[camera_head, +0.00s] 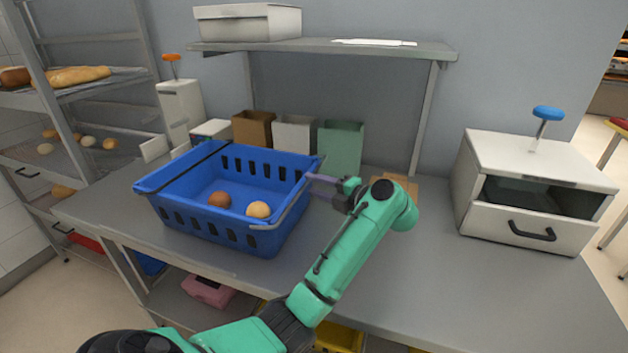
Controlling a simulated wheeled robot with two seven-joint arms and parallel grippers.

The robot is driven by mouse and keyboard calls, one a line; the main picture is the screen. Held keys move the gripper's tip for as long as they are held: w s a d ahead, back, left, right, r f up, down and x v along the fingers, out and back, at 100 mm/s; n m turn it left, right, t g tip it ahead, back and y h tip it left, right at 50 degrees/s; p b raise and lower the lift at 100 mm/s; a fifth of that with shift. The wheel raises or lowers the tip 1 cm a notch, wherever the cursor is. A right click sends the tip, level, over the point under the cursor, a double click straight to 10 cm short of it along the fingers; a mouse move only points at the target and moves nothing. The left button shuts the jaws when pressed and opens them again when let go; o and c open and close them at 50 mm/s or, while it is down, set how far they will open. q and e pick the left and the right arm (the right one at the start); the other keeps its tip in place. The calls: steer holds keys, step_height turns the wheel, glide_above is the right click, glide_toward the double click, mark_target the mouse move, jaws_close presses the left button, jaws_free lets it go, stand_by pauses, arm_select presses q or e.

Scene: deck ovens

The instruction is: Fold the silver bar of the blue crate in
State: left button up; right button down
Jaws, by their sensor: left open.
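The blue crate (185,221) stands on the grey worktable and holds two round buns, one brown (219,199) and one paler (258,209). Its silver bar (290,208) shows at the right end, along and slightly outside the right rim. A dark bar (204,154) lies across the left part of the crate. My left gripper (316,179) is open at the right end of the crate, with its fingers pointing left at the silver bar. I cannot tell whether they touch it. My right gripper is not in view.
Paper bags in brown (254,129), white (295,132) and green (341,147) stand behind the crate. A white box with a drawer (529,229) is at the right. A shelf (325,48) hangs above. The table's front right is clear.

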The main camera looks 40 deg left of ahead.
arm_select(q)
steer(key=shift+a, duration=0.45)
jaws_close()
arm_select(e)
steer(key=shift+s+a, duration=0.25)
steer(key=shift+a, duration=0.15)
arm_select(q)
steer(key=shift+r, duration=0.1)
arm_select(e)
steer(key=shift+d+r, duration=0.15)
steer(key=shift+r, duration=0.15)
